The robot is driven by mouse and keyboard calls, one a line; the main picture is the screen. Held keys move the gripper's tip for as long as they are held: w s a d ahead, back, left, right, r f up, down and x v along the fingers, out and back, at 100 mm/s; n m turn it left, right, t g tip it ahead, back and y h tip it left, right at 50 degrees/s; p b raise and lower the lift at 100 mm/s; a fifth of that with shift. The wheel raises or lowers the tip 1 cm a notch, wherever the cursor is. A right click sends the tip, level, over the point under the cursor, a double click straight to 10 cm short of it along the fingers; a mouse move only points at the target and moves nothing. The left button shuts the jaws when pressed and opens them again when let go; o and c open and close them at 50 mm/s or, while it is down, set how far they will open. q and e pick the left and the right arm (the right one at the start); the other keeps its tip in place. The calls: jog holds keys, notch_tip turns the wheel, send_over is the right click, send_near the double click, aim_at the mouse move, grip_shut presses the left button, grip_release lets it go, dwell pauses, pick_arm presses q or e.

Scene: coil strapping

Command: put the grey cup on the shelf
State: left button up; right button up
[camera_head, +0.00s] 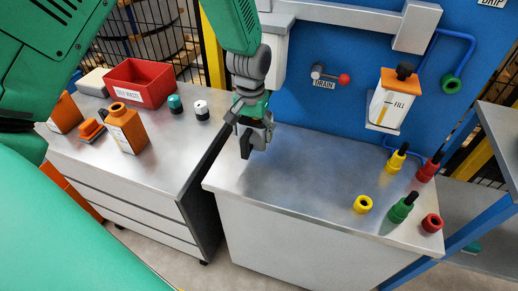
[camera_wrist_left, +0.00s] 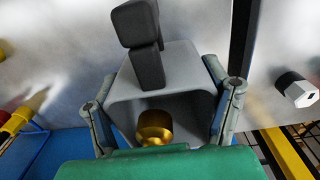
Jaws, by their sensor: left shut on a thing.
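My left gripper (camera_head: 255,142) hangs above the left end of the middle counter. No grey cup stands clearly on either bench. A blue-framed rack with a grey shelf (camera_head: 500,128) stands at the right edge. My right gripper is not in view.
The middle counter (camera_head: 290,175) is bare on its left; yellow (camera_head: 397,160), green (camera_head: 402,207) and red (camera_head: 430,166) bottles stand on its right. A FILL container (camera_head: 393,100) and a DRAIN valve (camera_head: 328,76) are on the blue wall. A red bin (camera_head: 140,82) and orange bottle (camera_head: 125,128) stand left.

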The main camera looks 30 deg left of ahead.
aim_at(256, 145)
pick_arm(q)
jog(key=f, duration=0.2)
jog(key=shift+s+d+f, duration=0.2)
jog(key=shift+d+f, duration=0.1)
jog(key=shift+w+d+f, duration=0.15)
jog(key=shift+d+f, duration=0.15)
jog(key=shift+f, duration=0.35)
notch_tip(256, 145, down, 2)
jog(key=shift+f, duration=0.15)
jog(key=shift+a+f, duration=0.1)
jog(key=shift+f, duration=0.25)
jog(key=shift+a+f, duration=0.1)
jog(key=shift+a, duration=0.15)
jog(key=o, duration=1.2)
jog(key=shift+a, duration=0.1)
jog(key=shift+o, duration=0.2)
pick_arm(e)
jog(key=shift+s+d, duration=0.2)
pick_arm(q)
jog(key=shift+d, duration=0.2)
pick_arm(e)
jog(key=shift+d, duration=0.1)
